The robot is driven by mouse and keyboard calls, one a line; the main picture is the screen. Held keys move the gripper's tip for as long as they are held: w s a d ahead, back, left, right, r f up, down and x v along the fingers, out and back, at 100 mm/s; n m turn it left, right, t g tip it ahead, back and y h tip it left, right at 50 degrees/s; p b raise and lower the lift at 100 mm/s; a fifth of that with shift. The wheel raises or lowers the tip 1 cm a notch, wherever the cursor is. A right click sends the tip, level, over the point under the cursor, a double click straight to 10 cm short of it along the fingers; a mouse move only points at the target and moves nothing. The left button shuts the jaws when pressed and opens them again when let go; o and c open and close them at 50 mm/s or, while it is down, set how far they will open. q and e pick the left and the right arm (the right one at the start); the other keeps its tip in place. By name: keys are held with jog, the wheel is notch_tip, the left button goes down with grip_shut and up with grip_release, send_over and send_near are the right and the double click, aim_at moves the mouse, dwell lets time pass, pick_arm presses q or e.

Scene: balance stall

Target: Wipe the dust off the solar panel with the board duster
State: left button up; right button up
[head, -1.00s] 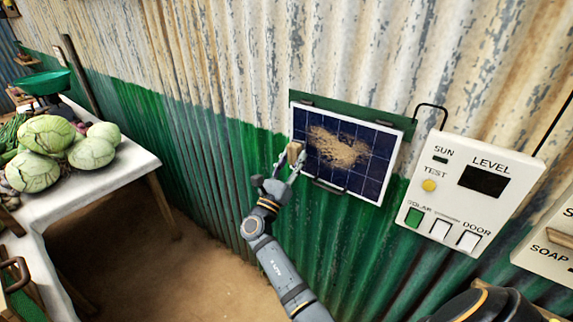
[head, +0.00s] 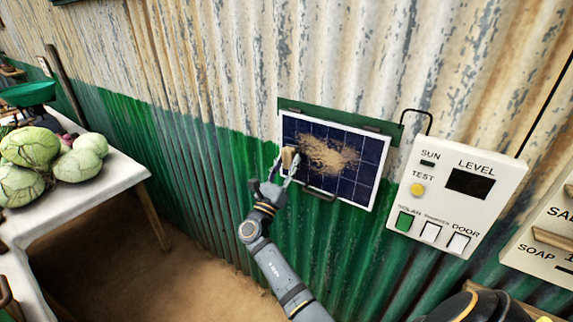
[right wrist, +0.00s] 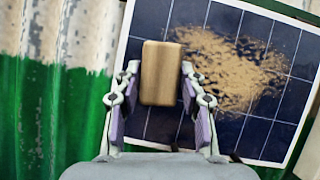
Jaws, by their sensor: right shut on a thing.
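The solar panel (head: 346,181) is a dark blue gridded plate with a white frame on the corrugated wall. A patch of tan dust (head: 330,154) lies across its upper middle; it also shows in the right wrist view (right wrist: 235,70). My right gripper (head: 285,168) is shut on the board duster (head: 288,157), a small block with a wooden back. In the right wrist view the duster (right wrist: 160,72) sits between the fingers, over the panel's left part, left of the dust. Its wiping face is hidden, and I cannot tell whether it touches the panel. My left gripper is not in view.
A white control box (head: 451,197) with a display and buttons hangs right of the panel. Another white box (head: 545,245) is at the right edge. A white table (head: 110,178) with several cabbages (head: 80,163) stands left. The floor between is clear.

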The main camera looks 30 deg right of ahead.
jog(key=shift+w+d, duration=0.35)
jog(key=shift+d, duration=0.4)
jog(key=s+p, duration=0.1)
jog(key=s+d, duration=0.1)
jog(key=shift+s+r+p, duration=0.15)
jog(key=shift+s+p, duration=0.2)
jog(key=shift+s+d, duration=0.15)
jog(key=shift+s, duration=0.35)
jog(key=shift+s+d+p, duration=0.3)
jog(key=shift+s+p, duration=0.2)
jog(key=shift+s, duration=0.05)
jog(key=shift+s+d+p, duration=0.25)
jog(key=shift+s+p, duration=0.2)
jog(key=shift+s, duration=0.1)
jog(key=shift+s+d, duration=0.25)
jog(key=shift+s, duration=0.35)
jog(key=shift+s+d+p, duration=0.3)
jog(key=shift+s+p, duration=0.2)
jog(key=shift+s, duration=0.2)
jog(key=shift+s+d+p, duration=0.3)
jog(key=shift+s+p, duration=0.2)
jog(key=shift+s, duration=0.2)
jog(key=shift+s+d, duration=0.15)
jog(key=shift+s, duration=0.25)
jog(key=shift+s, duration=0.1)
